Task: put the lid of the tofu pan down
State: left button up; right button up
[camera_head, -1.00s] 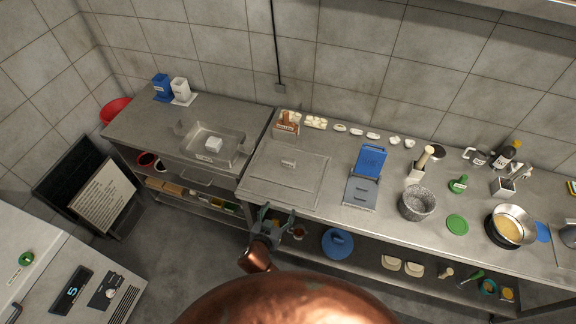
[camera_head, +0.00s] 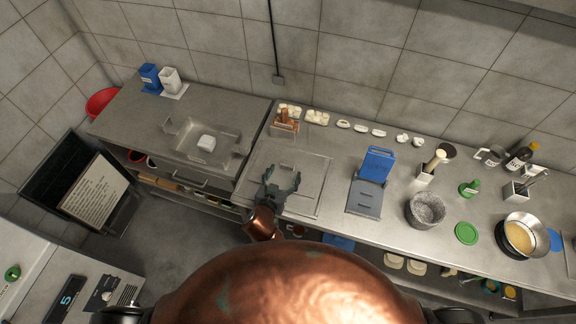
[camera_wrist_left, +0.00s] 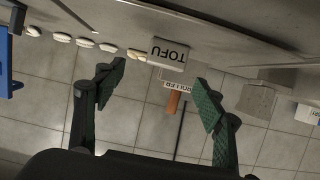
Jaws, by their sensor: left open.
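The square grey lid of the tofu pan (camera_head: 313,182) appears to lie flat in the counter at the middle left. My left gripper (camera_head: 281,180) is over its near part, open, and covers some of it. In the left wrist view the open fingers (camera_wrist_left: 160,90) stand wide apart. A pale block marked TOFU (camera_wrist_left: 170,54) shows beyond and between the fingertips, with nothing gripped. I cannot tell whether this block is the lid's handle. My right gripper is out of view.
A clear open pan (camera_head: 185,148) with a white block stands to the left. A blue-and-grey holder (camera_head: 368,180) and a stone mortar (camera_head: 425,209) are to the right. A small wooden-fronted box (camera_head: 285,124) and several white dishes line the back.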

aim_at(287, 165)
pick_arm(q)
jog(key=shift+w+f, duration=0.25)
jog(key=shift+w, duration=0.25)
jog(key=shift+w+f, duration=0.25)
jog(key=shift+w, duration=0.25)
jog(key=shift+x, duration=1.25)
jog(key=shift+w+f, duration=0.25)
jog(key=shift+w, duration=0.05)
jog(key=c, duration=1.5)
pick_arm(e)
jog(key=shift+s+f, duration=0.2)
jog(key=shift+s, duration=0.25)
